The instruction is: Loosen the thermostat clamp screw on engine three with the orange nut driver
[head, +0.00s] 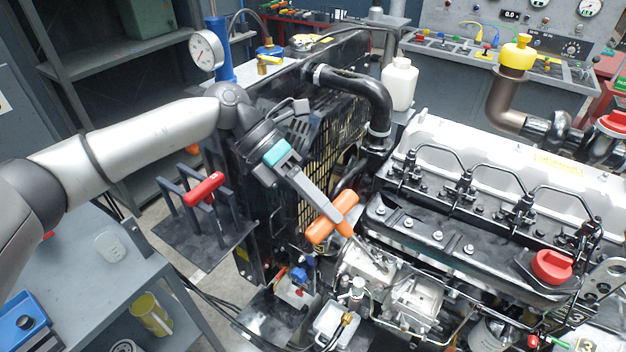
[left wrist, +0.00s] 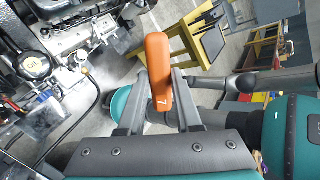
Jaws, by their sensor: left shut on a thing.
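My left gripper (head: 330,212) is shut on the orange nut driver (head: 345,201). A thick black hose (head: 362,85) bends down to the engine top behind the gripper. I cannot make out the clamp screw or whether the driver tip touches anything. My right gripper is not in view.
A dark rack (head: 215,235) with a red-handled tool (head: 204,188) stands left of the radiator (head: 315,150). A grey bench (head: 90,265) is at lower left. A white bottle (head: 400,84) and a red cap (head: 551,266) are around the engine. An instrument panel (head: 460,20) stands behind.

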